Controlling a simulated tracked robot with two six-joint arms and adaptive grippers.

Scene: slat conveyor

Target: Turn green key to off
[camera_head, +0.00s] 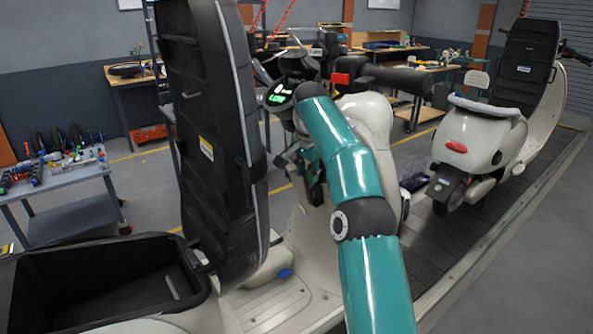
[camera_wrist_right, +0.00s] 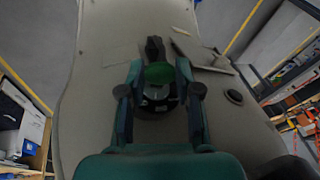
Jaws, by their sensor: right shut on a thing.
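The green key (camera_wrist_right: 158,73) shows in the right wrist view, between the fingers of my right gripper (camera_wrist_right: 160,88). The gripper is shut on it, in front of the scooter's pale front panel (camera_wrist_right: 95,90). A dark round lock part shows just below the key's green head. The key is hidden in that view. The scooter's round display (camera_head: 279,94) is lit with green characters. My left gripper is not in view.
The raised black seat (camera_head: 205,130) stands upright left of my arm, above an open storage bin (camera_head: 60,285). Another scooter (camera_head: 480,140) stands behind at the right on the slat conveyor. A tool cart (camera_head: 65,180) stands at the left.

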